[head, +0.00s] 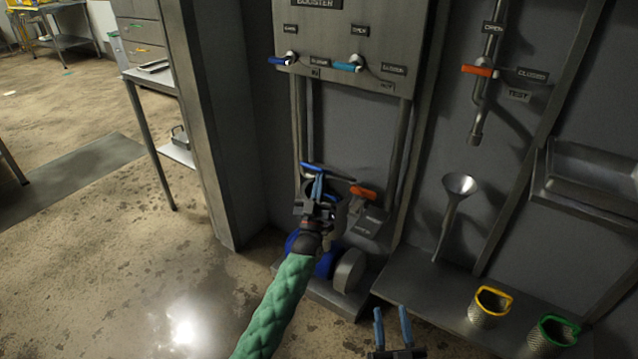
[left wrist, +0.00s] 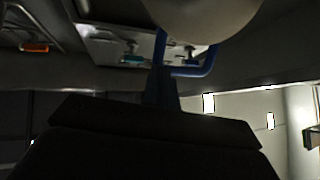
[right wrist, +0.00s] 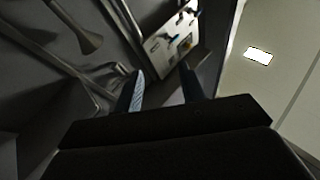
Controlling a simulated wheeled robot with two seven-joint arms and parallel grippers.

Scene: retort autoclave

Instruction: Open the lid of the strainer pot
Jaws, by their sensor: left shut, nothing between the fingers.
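My left gripper (head: 318,186) is at the booster skid, in front of the lower pipework, with its fingers together. A blue bar handle (head: 334,174) shows right beside its fingertips. In the left wrist view a blue bent bar (left wrist: 200,68) lies close to the shut fingers (left wrist: 160,70), below a pale rounded body (left wrist: 200,12). I cannot tell whether the fingers touch the bar. The strainer pot and its lid are not clearly made out; my gripper and arm cover much of that spot. My right gripper (head: 392,328) is open and empty at the bottom of the head view.
An orange-handled valve (head: 363,192) sits just right of my left gripper. Blue and grey pump parts (head: 349,270) stand below. A funnel (head: 459,186), a yellow-rimmed basket (head: 490,306) and a green-rimmed basket (head: 553,336) are on the right. A column (head: 208,120) stands left.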

